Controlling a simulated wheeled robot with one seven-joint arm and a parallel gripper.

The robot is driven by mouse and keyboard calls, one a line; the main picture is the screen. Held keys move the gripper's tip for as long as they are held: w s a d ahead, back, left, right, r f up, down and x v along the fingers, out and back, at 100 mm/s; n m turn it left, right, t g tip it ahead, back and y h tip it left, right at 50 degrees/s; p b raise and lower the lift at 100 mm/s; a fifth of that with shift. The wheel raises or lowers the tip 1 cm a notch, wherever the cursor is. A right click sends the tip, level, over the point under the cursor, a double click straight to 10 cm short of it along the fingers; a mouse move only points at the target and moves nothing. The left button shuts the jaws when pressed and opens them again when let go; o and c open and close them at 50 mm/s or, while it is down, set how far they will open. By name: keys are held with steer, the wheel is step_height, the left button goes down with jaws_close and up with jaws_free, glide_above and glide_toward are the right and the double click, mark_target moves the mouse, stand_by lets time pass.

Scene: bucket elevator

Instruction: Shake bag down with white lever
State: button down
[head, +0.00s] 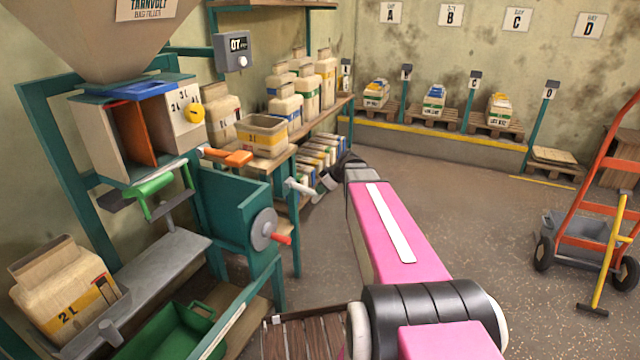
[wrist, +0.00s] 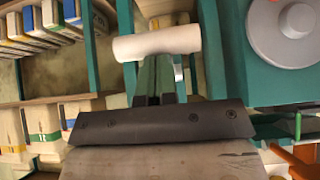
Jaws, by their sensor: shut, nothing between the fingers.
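The white lever (head: 302,188) sticks out at the right of the teal filling machine, beside the shelf. In the wrist view its white handle (wrist: 158,42) lies across the picture, just beyond my fingertips. My gripper (head: 318,197) is beside the white lever. In the wrist view my gripper (wrist: 157,62) is shut and empty, its fingertips at or very near the handle; I cannot tell if they touch. A cream and yellow bag marked 2 L (head: 62,292) stands at the lower left on a grey platform. Its inside is hidden.
The machine also has an orange lever (head: 228,157), a green handle (head: 152,185) and a grey wheel with a red knob (head: 265,230). A shelf of bags (head: 300,95) stands behind. A hand truck (head: 605,185) is at the right. The middle floor is clear.

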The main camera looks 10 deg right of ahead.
steer(key=shift+f, duration=1)
